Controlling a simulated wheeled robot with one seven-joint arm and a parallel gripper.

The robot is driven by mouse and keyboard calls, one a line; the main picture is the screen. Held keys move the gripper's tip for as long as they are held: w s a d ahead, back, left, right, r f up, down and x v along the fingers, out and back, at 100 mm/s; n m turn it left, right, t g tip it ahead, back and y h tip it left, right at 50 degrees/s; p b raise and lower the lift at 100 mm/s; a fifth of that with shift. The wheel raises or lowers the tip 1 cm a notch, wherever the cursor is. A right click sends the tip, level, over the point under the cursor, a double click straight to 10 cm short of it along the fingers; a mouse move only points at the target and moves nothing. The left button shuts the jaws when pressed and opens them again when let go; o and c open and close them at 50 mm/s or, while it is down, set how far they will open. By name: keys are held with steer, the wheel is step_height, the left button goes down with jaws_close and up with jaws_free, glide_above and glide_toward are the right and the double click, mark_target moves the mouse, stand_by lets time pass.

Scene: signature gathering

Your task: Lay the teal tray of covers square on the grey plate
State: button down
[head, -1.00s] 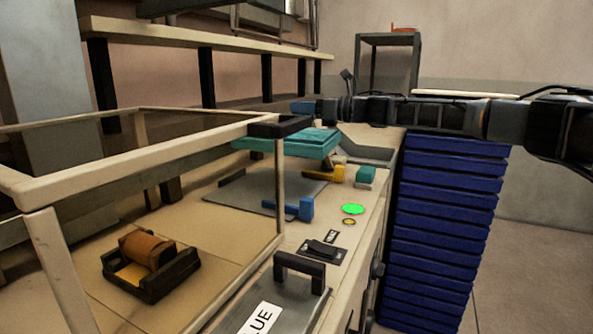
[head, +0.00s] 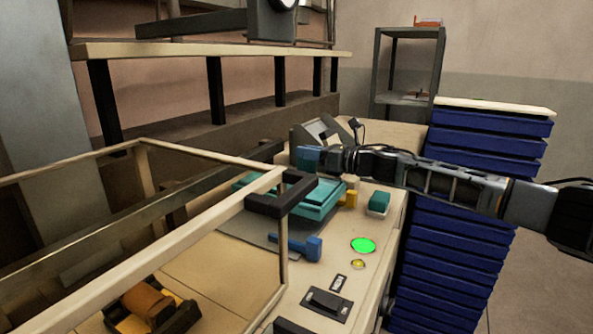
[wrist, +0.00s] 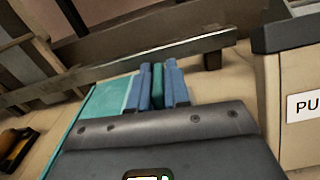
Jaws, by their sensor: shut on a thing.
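The teal tray (head: 326,204) is in the middle of the head view, partly hidden by a black handle and a pale frame. The grey plate (head: 236,224) shows beyond the tray's left and near edges. The tray looks low over the plate; I cannot tell whether they touch or whether it lies square. My gripper (head: 308,158) is at the tray's far side. In the wrist view, my gripper's blue fingers (wrist: 159,88) are shut on a teal upright part of the tray, and the tray's flat teal surface (wrist: 104,100) shows left of them.
A blue clamp (head: 314,248) and a yellow clamp (head: 349,199) stand at the plate's edges. A pale open frame (head: 205,222) with a black handle (head: 281,195) stands in front. Blue stacked drawers (head: 455,255) stand beside the bench.

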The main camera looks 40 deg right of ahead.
steer(key=shift+w+a+f, duration=0.85)
steer(key=shift+w+a, duration=0.15)
steer(key=shift+w, duration=0.1)
step_height(320, 180, down, 3)
steer(key=shift+a+r+p, duration=0.1)
steer(key=shift+a+p, duration=0.05)
steer(key=shift+p, duration=0.4)
steer(key=shift+f, duration=0.65)
steer(key=shift+f, duration=0.2)
steer(key=c, duration=1.1)
jaws_free()
steer(key=shift+r, duration=0.2)
steer(key=b+v, duration=0.2)
steer(key=v, duration=1)
